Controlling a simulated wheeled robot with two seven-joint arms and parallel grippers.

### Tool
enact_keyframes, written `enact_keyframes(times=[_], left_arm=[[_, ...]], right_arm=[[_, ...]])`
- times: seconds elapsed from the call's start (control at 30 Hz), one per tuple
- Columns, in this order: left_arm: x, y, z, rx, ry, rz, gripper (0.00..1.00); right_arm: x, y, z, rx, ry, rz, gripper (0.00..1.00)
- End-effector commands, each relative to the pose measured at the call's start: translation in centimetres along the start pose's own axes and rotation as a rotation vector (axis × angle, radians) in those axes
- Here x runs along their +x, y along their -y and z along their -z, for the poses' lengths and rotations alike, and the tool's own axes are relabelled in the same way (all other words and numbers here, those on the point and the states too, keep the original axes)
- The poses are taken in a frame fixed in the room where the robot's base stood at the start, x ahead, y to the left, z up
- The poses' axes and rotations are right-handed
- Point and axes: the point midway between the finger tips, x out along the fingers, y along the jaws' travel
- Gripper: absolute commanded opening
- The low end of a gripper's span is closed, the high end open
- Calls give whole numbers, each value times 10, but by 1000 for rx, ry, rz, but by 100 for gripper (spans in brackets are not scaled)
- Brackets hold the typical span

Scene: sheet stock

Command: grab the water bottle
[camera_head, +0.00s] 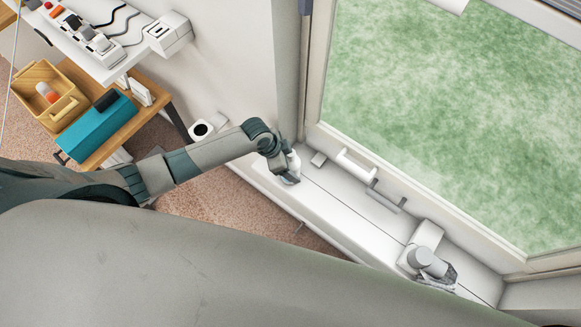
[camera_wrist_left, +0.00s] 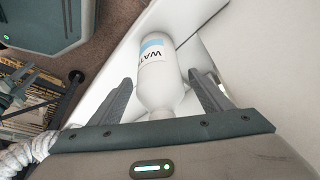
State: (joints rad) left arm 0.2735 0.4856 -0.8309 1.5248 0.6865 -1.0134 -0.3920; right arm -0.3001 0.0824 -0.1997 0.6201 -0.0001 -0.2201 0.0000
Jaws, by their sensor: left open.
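The water bottle (camera_wrist_left: 155,82) is white, with a blue band and dark letters "WAT" on its label. In the left wrist view it lies between the two fingers of my left gripper (camera_wrist_left: 160,78). The fingers are open, one on each side of the bottle, with visible gaps. In the head view, my left gripper (camera_head: 287,174) is low over the white sill at the window. The white bottle (camera_head: 294,160) shows there only in part, beside the gripper and partly hidden by it. My right gripper is not in view.
The white sill (camera_head: 335,205) runs along the window, with a white-handled bar (camera_head: 356,163) and a grey rounded object (camera_head: 430,262) farther right. A wooden table at left holds a yellow bin (camera_head: 38,82) and a teal box (camera_head: 95,127). A white shelf stands above it.

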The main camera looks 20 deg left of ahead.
Motion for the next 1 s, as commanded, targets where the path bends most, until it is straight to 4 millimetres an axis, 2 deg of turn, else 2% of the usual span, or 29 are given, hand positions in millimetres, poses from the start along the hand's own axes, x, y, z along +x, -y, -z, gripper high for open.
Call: enact_keyframes(times=[0.3, 0.37, 0.53, 0.57, 1.0], left_arm=[[0, 0, 0, 0, 0, 0, 72], [0, 0, 0, 0, 0, 0, 60], [0, 0, 0, 0, 0, 0, 20], [-1, 1, 1, 0, -2, 1, 16], [-7, 1, 3, 1, -2, 2, 17]], right_arm=[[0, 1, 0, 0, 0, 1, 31], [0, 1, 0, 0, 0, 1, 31], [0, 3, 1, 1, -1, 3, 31], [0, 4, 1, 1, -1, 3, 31], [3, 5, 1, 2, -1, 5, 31]])
